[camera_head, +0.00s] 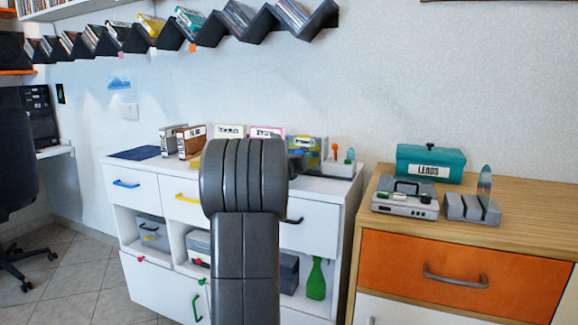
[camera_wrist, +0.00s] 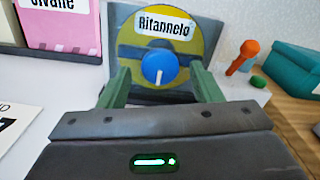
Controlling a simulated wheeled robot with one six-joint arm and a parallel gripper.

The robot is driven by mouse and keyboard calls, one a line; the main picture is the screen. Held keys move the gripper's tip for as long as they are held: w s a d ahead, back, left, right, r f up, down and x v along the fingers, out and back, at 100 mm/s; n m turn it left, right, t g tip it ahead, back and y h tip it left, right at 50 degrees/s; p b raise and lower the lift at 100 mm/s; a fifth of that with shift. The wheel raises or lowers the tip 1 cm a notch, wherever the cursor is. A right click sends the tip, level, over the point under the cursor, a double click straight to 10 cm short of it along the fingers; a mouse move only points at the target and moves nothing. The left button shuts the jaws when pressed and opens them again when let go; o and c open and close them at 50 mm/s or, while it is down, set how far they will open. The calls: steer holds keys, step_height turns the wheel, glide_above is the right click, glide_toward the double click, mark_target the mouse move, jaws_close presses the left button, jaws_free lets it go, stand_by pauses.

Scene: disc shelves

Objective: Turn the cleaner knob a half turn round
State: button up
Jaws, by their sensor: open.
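The blue cleaner knob (camera_wrist: 159,69) with a white pointer line sits on a yellow and grey disc (camera_wrist: 190,45) labelled "Ritannelo" in the wrist view. The pointer line runs nearly upright. My gripper (camera_wrist: 158,74) is open, its two green fingers to the left and right of the knob in the picture. I cannot tell whether the fingertips reach around it or stop short; no contact shows. In the head view the yellow cleaner (camera_head: 305,143) stands on the white cabinet, partly behind my arm, which hides the gripper.
An orange-topped lever (camera_wrist: 243,57) and a green button (camera_wrist: 258,81) are right of the disc. A pink case (camera_wrist: 70,25) stands at left. The white cabinet (camera_head: 340,185) adjoins a wooden dresser (camera_head: 525,219) with a teal box (camera_head: 430,160). Zigzag disc shelves (camera_head: 205,38) hang above.

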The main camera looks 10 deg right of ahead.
steer(key=v, duration=1.2)
steer(key=shift+s+a, duration=0.2)
steer(key=shift+s, duration=0.05)
steer(key=shift+w+d, duration=0.1)
steer(key=x, duration=1.3)
steer(key=shift+w+d, duration=0.15)
steer(key=shift+w, duration=0.15)
steer(key=shift+s, duration=0.1)
